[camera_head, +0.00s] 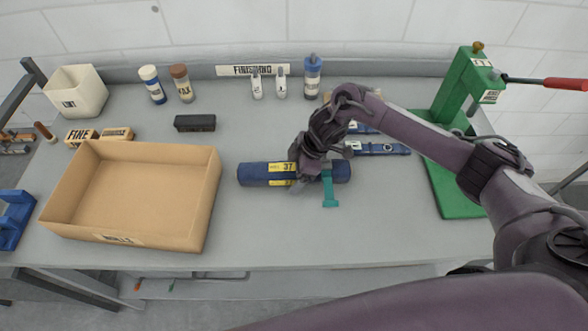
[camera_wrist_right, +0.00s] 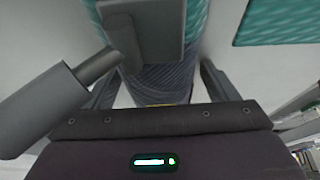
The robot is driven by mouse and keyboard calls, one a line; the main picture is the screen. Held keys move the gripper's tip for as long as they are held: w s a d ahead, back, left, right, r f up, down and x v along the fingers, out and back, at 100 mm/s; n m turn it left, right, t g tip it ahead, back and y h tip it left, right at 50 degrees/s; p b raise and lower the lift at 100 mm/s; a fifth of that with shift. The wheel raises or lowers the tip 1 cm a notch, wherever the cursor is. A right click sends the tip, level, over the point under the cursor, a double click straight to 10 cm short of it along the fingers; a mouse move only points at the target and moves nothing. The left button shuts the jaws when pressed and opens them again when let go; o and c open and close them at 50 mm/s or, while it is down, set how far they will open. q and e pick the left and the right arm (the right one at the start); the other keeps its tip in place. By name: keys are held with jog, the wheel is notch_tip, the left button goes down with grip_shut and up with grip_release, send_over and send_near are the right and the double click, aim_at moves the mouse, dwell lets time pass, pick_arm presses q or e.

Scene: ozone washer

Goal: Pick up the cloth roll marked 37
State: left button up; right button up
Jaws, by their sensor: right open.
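The cloth roll marked 37 (camera_head: 258,174) is a dark blue cylinder with a yellow label. It lies lengthwise left to right on the grey bench. My right gripper (camera_head: 311,184) is over the roll, just right of the label, and hides part of it. In the right wrist view, the ribbed blue roll (camera_wrist_right: 160,86) shows between the two open fingers, with a sliver of yellow below. I cannot tell whether the fingers touch it. My left gripper is out of view.
A teal piece (camera_head: 329,188) is beside my right gripper. An open cardboard box (camera_head: 205,205) stands to the left. A green press (camera_head: 450,180) with a red handle stands right, and blue straps (camera_head: 382,149) lie behind. The bench front is clear.

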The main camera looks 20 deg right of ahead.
jog(key=shift+c, duration=0.4)
jog(key=c, duration=1.2)
jog(key=shift+r, duration=0.1)
jog(key=shift+c, duration=0.8)
jog(key=shift+w, duration=0.1)
